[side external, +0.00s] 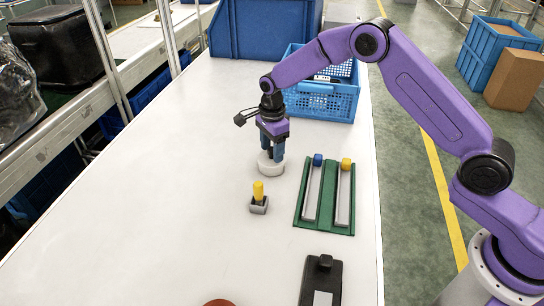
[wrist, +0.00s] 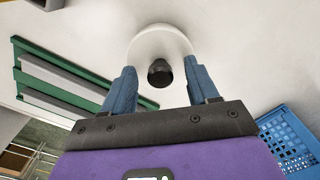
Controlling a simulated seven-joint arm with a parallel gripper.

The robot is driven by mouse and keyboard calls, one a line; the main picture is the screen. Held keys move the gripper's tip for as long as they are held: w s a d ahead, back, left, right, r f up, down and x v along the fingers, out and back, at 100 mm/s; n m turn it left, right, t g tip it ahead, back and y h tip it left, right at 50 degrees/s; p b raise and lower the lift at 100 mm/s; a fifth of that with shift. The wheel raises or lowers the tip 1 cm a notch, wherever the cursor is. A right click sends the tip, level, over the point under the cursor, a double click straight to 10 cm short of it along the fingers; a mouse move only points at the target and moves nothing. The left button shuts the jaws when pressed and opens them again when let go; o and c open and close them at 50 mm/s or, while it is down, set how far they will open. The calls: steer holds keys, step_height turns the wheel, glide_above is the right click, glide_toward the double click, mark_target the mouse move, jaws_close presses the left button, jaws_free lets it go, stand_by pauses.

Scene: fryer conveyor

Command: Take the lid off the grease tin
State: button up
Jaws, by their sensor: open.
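A low, round white tin (side external: 270,167), which I take for the grease tin, stands on the pale table. In the wrist view its lid (wrist: 144,43) is a white disc with a dark round knob (wrist: 160,72) in the middle. My gripper (side external: 271,154) points down right above the tin. In the wrist view the blue fingers of my gripper (wrist: 163,82) are apart, one on each side of the knob, with gaps to it. The side view hides the knob behind the fingers. I cannot tell whether the fingertips touch the lid.
A yellow peg (side external: 258,190) stands in a small grey block in front of the tin. A green board (side external: 324,222) with two grey strips lies to the right. A blue crate (side external: 340,104) stands behind, and a black device (side external: 321,275) lies in front. The table's left is clear.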

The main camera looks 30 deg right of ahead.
jaws_close()
steer(key=shift+r, duration=0.15)
